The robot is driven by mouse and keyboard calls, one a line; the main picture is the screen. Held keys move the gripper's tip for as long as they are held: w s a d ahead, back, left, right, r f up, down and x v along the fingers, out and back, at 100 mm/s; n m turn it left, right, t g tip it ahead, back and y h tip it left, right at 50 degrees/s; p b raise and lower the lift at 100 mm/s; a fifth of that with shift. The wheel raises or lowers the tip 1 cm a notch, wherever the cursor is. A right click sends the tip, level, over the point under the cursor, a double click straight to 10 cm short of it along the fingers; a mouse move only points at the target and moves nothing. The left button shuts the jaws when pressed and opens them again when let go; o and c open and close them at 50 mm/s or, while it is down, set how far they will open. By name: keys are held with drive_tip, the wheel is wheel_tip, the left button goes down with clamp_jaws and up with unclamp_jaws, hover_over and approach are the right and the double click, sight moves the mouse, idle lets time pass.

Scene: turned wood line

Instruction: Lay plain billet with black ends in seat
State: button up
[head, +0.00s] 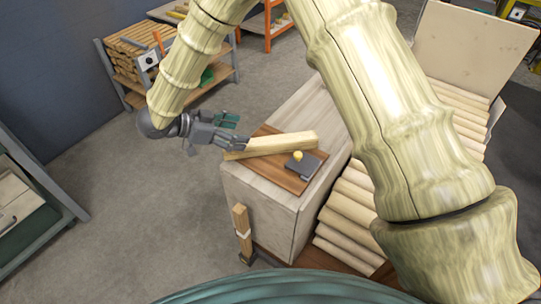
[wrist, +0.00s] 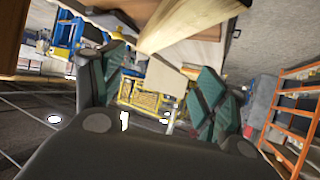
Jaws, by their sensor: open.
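A pale plain billet (head: 282,143) lies across a brown board on top of a pale cabinet in the head view. I cannot make out black ends on it. My gripper (head: 234,134) is open, beside the billet's left end, with the fingers pointing right. In the wrist view the teal-padded fingers (wrist: 152,80) are spread with nothing between them. The billet also shows in the wrist view (wrist: 185,25), beyond the fingers at the top. I cannot tell whether a finger touches it. No seat can be clearly identified.
A dark block with a yellow knob (head: 299,165) sits on the brown board (head: 266,170). An upright wood piece (head: 241,222) stands by the cabinet (head: 262,196). Stacked round logs (head: 345,208) lie at right. A shelf of wood (head: 130,50) stands back left.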

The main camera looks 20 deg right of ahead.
sight(268, 140)
drive_tip(key=shift+f+b, duration=0.3)
drive_tip(key=shift+f, duration=0.4)
drive_tip(key=p+x, duration=0.1)
drive_tip(key=x, duration=0.4)
drive_tip(key=shift+p+x, duration=1)
drive_tip(key=shift+x, duration=1.9)
drive_tip(key=shift+s+a+f, duration=0.1)
drive_tip(key=shift+s+f, duration=0.05)
drive_tip(key=c, duration=1.6)
